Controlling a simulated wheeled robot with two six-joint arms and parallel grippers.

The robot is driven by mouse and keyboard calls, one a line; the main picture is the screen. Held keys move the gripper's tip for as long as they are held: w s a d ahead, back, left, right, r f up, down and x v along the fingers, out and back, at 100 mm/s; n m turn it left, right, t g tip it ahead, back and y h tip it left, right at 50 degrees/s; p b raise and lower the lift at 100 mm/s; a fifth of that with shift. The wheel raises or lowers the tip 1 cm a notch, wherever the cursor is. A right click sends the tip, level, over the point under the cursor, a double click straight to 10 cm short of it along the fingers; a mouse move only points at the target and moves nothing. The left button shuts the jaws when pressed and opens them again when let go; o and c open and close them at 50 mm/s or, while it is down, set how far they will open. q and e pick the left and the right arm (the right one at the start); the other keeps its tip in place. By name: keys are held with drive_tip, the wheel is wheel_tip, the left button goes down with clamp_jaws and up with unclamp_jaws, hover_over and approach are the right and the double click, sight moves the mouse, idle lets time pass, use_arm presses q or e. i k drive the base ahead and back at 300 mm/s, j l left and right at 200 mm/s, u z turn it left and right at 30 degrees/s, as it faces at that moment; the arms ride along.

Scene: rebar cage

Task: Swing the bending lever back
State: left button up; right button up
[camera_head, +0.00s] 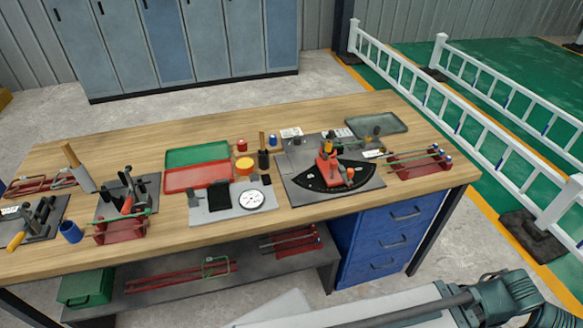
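The bending station is a grey plate (372,186) on the right half of the bench, with a black fan-shaped scale (318,183) on it. A red bending lever part (327,171) sits over the scale, with a yellow and black upright piece at its back. An orange knob (350,173) shows at its right, above the scale. The lever's exact angle is too small to read. Neither gripper shows in the head view. A teal and grey arm part of mine lies at the bottom right, well apart from the bench top.
Red rack (420,164) with rods stands right of the plate. A grey tray (377,125) lies behind. Left are a white dial (251,200), red tray (198,177), green tray (198,154) and a clamp fixture (127,193). Blue drawers (396,236) are below. Bare wood lies along the back.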

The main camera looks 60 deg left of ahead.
sight(328, 169)
drive_tip(key=u, duration=1.8)
drive_tip(key=i+l+u, duration=0.1)
drive_tip(key=l, duration=0.25)
drive_tip(key=i, duration=0.1)
